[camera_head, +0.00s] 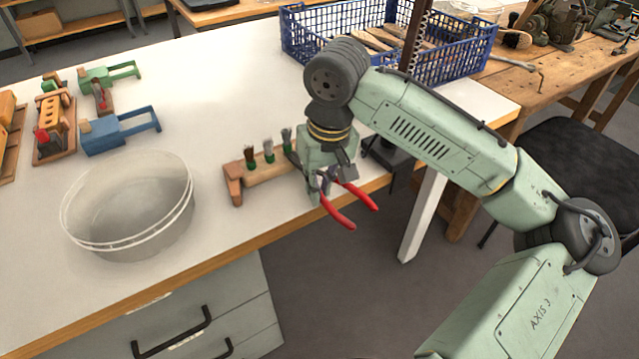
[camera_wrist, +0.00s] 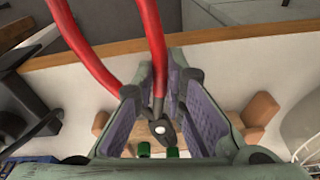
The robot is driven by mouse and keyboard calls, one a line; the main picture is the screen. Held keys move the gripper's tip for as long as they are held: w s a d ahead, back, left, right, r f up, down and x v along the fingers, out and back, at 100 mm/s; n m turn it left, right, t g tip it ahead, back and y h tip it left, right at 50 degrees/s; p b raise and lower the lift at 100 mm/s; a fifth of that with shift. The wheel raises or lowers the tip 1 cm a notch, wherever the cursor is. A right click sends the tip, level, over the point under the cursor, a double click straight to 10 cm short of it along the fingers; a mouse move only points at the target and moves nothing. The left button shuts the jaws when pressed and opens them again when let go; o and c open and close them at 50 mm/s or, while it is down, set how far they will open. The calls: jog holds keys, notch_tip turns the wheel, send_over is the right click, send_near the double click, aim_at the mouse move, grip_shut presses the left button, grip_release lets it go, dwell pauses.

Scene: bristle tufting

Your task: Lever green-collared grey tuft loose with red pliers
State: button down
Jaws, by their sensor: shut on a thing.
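My gripper (camera_head: 325,178) is shut on the red pliers (camera_head: 337,212) over the table's front edge; their red handles stick out toward the front right. In the wrist view, the pliers (camera_wrist: 152,40) pass between the pads, with the dark pivot near the fingertips. A wooden block (camera_head: 240,181) stands left of the gripper with upright tufts: a brown tuft (camera_head: 250,153), a grey tuft (camera_head: 268,145) with a green collar, and another greyish tuft (camera_head: 286,135) with a green collar nearest my gripper. Two green collars (camera_wrist: 145,149) show past the pivot. Whether the jaws touch a tuft is hidden.
A clear round tub (camera_head: 125,205) stands left of the block. A blue crate (camera_head: 330,38) with wooden-handled tools is at the back. Blue (camera_head: 115,132) and green clamp-like tools lie at the far left. The white tabletop (camera_head: 215,80) between is clear.

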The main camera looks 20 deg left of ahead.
aim_at(338, 208)
jog(key=shift+s+f+t+y+b, duration=0.1)
jog(key=shift+f+t+y+b, duration=0.2)
jog(key=shift+f+y+b, duration=0.35)
dwell(2.9)
jog(key=shift+s+d, duration=0.15)
jog(key=shift+d, duration=0.15)
jog(key=shift+s+d+r+p, duration=0.1)
jog(key=shift+s+d+p, duration=0.25)
jog(key=shift+d, duration=0.55)
jog(key=shift+s+d+r+p, duration=0.15)
jog(key=shift+s+d, duration=0.3)
jog(key=shift+d, duration=0.45)
jog(key=shift+s+d, duration=0.1)
jog(key=shift+d, duration=0.1)
jog(key=shift+r+p, duration=3)
jog(key=shift+p, duration=0.1)
jog(key=shift+f, duration=0.1)
